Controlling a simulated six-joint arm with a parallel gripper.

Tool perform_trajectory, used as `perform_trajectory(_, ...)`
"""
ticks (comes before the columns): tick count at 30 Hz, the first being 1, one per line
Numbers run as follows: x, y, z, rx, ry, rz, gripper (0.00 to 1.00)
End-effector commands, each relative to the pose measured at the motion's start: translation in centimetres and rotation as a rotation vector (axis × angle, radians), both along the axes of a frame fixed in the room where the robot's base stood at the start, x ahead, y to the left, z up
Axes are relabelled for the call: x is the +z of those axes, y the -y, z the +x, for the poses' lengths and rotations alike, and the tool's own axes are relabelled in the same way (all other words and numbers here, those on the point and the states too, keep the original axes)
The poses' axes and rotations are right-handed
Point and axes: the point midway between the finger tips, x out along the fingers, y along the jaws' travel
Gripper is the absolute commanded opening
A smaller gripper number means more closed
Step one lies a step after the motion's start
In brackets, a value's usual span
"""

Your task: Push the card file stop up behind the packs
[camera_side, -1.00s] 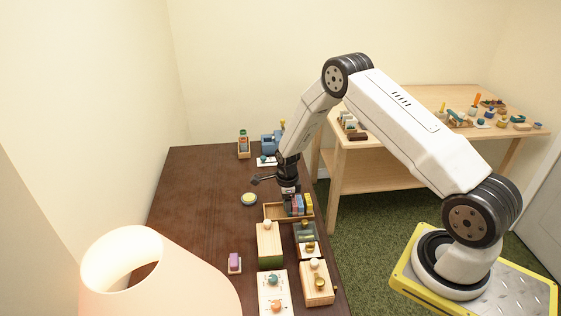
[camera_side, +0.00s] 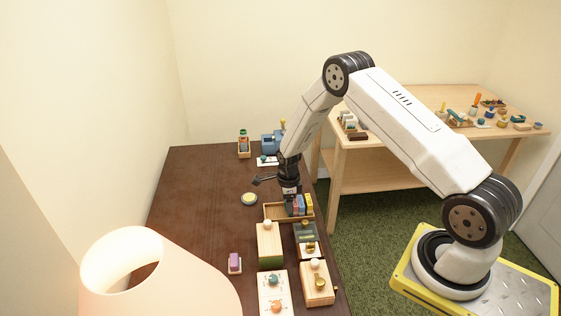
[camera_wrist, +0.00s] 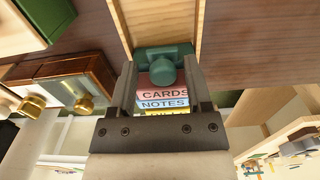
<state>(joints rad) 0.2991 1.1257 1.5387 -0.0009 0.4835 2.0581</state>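The card file is a long, open wooden tray (camera_side: 273,212) on the brown table, also seen in the wrist view (camera_wrist: 197,28). Its green stop with a round knob (camera_wrist: 162,70) sits across the tray. Right behind the stop in the wrist view are a pink pack marked CARDS (camera_wrist: 163,94), a blue pack marked NOTES (camera_wrist: 163,105) and a yellow pack (camera_wrist: 168,112). The packs (camera_side: 302,204) stand at the tray's right end in the side view. My gripper (camera_wrist: 161,68) is open, its fingers on either side of the knob with gaps showing. My gripper (camera_side: 290,211) hides the stop in the side view.
A wooden box with a white knob (camera_side: 268,245) and several small boxes stand close in front of the tray. A yellow round dish (camera_side: 249,199) lies to the left. A lamp (camera_side: 150,275) fills the lower left. The table's left part is clear.

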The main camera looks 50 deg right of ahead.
Motion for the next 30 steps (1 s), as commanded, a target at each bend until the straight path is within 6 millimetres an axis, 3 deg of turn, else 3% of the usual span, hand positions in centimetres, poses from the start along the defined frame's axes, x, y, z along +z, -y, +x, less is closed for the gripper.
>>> perform_trajectory(21, 4.4, 0.0, 0.3, 0.000, 0.007, -0.001, 0.65)
perform_trajectory(30, 5.3, 0.0, 0.3, 0.000, 0.006, -0.001, 0.65)
